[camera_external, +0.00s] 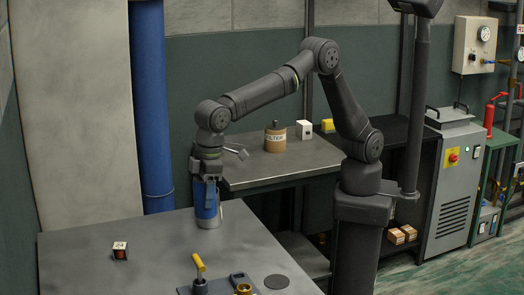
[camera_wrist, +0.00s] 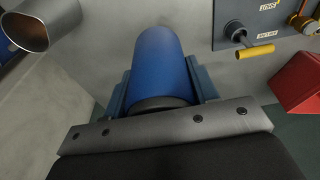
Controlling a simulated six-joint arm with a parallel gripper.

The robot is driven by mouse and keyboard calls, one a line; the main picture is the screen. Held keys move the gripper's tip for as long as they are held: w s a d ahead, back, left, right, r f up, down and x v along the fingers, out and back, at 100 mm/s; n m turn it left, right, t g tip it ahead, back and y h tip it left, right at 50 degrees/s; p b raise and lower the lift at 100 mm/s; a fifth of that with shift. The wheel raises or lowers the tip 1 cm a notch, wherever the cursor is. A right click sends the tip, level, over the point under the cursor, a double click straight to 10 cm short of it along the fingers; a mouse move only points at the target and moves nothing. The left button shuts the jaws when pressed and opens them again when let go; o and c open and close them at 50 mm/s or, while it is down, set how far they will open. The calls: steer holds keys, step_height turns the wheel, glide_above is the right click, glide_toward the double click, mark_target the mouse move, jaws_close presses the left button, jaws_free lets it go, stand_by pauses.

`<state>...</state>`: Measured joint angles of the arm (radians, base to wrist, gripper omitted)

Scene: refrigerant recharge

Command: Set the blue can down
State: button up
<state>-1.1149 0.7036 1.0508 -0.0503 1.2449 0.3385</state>
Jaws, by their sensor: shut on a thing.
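The blue can (camera_external: 206,203) is upright below my gripper (camera_external: 207,187), over the far right part of the grey table. Its lower end appears at or very near the tabletop; I cannot tell whether it touches. In the wrist view, my gripper (camera_wrist: 160,92) has a finger on each side of the blue can (camera_wrist: 155,55) and is shut on it. The can's near end is partly hidden by the gripper body.
The grey table (camera_external: 90,260) has a small dark box (camera_external: 120,250) at left. A panel with a yellow-handled valve (camera_external: 199,264) and a dark disc (camera_external: 276,282) are at the front. The wrist view shows a metal cup (camera_wrist: 38,28) and a red object (camera_wrist: 300,80).

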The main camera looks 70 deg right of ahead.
step_height(320, 180, down, 14)
steer(key=shift+w+r, duration=0.15)
steer(key=shift+r, duration=0.05)
stand_by(0.4)
steer(key=shift+f, duration=0.1)
steer(key=o, duration=1.2)
steer(key=r, duration=0.4)
steer(key=s+d+r, duration=0.1)
steer(key=r, duration=0.7)
steer(key=shift+s+d, duration=0.15)
